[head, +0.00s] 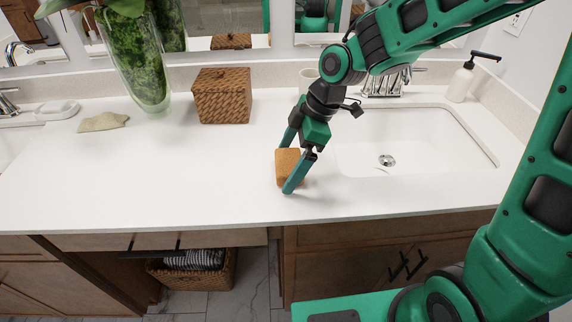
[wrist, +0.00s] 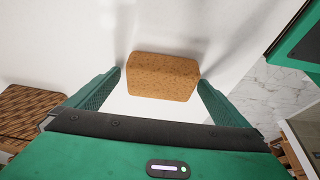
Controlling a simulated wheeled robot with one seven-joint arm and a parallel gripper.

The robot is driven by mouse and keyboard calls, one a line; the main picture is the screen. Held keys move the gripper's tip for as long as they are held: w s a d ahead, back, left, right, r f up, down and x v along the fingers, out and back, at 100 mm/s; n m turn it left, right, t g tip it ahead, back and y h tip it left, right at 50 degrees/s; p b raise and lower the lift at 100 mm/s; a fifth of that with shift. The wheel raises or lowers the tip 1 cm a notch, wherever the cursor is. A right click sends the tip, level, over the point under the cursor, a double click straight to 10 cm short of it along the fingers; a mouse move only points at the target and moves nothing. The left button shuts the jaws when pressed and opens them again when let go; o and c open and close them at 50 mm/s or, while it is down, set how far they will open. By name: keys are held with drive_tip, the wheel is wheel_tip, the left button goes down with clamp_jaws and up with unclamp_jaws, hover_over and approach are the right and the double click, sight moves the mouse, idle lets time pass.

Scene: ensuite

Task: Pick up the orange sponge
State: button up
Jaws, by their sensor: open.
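The orange sponge (head: 286,164) is a small block lying on the white counter, left of the right-hand sink. My gripper (head: 287,168) reaches down to it from above, with one finger on the near side and the other behind. In the wrist view the sponge (wrist: 162,76) shows between and just beyond the two fingertips of my gripper (wrist: 160,84). The fingers are open, with the sponge's ends close to the tips. I cannot tell whether either finger touches it. Part of the sponge is hidden behind the near finger in the head view.
A woven lidded box (head: 222,96) stands behind and left. A glass vase with greenery (head: 135,60) and a folded cloth (head: 103,122) are farther left. The sink basin (head: 430,140) lies right, with a soap dispenser (head: 461,82) behind. The counter's left-middle is clear.

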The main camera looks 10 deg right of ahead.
sight(285, 163)
drive_tip(key=shift+c, duration=0.6)
drive_tip(key=c, duration=1.1)
drive_tip(key=shift+r, duration=0.1)
drive_tip(key=shift+r, duration=0.5)
drive_tip(key=r, duration=0.2)
drive_tip(key=s+a+r, duration=0.1)
drive_tip(key=r, duration=0.1)
drive_tip(key=s+a+r, duration=0.4)
drive_tip(key=s, duration=0.1)
drive_tip(key=s+a+r, duration=0.2)
drive_tip(key=a, duration=0.1)
drive_tip(key=shift+s, duration=0.3)
